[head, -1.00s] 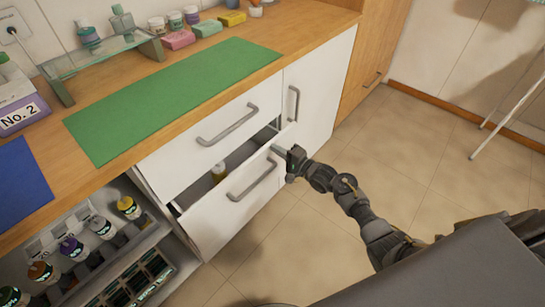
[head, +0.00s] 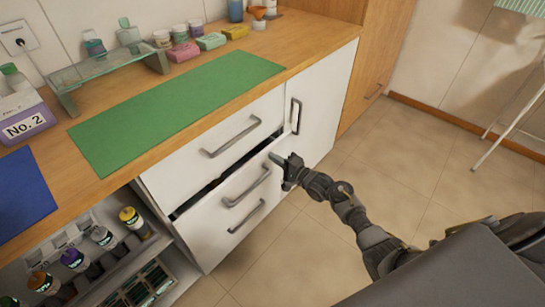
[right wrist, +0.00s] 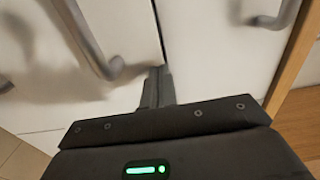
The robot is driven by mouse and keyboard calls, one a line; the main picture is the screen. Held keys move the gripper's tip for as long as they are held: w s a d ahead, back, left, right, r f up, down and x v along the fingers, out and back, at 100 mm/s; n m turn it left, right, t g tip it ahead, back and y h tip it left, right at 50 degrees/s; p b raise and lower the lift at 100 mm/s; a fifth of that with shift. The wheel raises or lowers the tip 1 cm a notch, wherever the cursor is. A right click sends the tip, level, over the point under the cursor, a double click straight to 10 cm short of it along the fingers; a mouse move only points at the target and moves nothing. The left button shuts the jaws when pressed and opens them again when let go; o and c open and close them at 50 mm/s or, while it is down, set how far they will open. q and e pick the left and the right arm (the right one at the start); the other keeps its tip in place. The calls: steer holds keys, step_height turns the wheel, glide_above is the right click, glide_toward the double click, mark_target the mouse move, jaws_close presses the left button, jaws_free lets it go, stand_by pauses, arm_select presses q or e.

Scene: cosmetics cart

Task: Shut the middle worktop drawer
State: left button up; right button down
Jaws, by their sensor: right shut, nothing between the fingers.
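The white middle drawer (head: 212,203) of the worktop unit stands out a little. A narrow dark gap shows along its top edge, below the top drawer (head: 190,165). Its grey bar handle (head: 247,187) faces out. My right gripper (head: 277,160) is at the right end of the drawer front, close to its upper edge. Its fingers are shut and empty. In the right wrist view the shut fingers (right wrist: 157,86) point at white fronts, near a dark vertical seam. Whether they touch the front I cannot tell. My left gripper is out of view.
A lower drawer handle (head: 247,217) sits just beneath. A door handle (head: 296,116) is close to the right of the gripper. Open shelves with bottles (head: 133,222) are at lower left. The worktop holds a green mat (head: 180,110).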

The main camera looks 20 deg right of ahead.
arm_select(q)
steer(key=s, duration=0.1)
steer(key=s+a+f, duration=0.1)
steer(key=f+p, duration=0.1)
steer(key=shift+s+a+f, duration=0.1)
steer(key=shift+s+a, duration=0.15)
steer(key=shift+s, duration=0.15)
arm_select(e)
steer(key=v, duration=0.9)
steer(key=shift+s+d, duration=0.15)
steer(key=shift+s, duration=0.1)
